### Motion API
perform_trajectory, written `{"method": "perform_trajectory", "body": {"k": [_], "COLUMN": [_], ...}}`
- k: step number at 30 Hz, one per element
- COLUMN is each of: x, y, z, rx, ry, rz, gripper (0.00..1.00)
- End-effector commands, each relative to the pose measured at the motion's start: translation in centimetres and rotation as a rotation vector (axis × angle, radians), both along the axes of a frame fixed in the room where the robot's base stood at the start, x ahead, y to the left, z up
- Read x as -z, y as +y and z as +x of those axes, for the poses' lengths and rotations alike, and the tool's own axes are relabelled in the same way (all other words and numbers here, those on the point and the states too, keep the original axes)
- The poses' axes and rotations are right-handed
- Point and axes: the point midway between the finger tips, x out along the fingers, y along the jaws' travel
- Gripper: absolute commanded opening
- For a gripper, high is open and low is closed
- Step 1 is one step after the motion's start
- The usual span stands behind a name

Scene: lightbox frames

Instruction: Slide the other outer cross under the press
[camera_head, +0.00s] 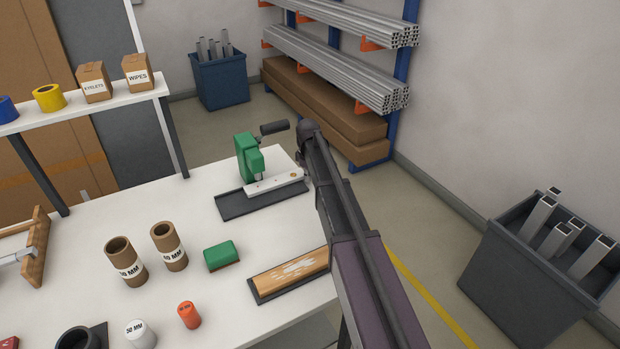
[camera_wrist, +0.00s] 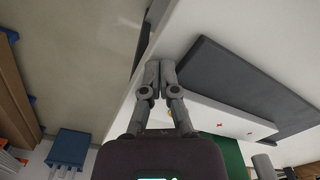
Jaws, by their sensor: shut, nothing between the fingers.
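The green press (camera_head: 250,160) stands on a dark base plate (camera_head: 232,208) at the back right of the white table. A pale bar (camera_head: 268,186) lies on the plate, its left part at the foot of the press. In the wrist view the bar (camera_wrist: 195,111) shows a red cross (camera_wrist: 220,124) and a second, fainter red mark (camera_wrist: 262,137). The press's green body (camera_wrist: 228,150) shows below the bar there. My gripper (camera_wrist: 160,68) is shut and empty at the bar's free end. The fingers hide part of that end. I cannot tell whether they touch it.
A grey bin of metal tubes (camera_head: 530,270) is on the floor right. The table between press and tubes is clear.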

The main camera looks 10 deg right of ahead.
Motion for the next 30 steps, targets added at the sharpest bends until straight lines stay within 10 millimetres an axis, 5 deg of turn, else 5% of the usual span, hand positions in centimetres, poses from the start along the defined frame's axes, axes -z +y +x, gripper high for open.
{"method": "perform_trajectory", "body": {"k": [18, 30], "x": [0.0, -3.9], "y": [-3.0, -2.7], "z": [-2.2, -1.9], "rx": [-0.001, -0.003], "ry": [0.0, 0.0], "rz": [0.0, 0.0], "gripper": [0.0, 0.0]}}
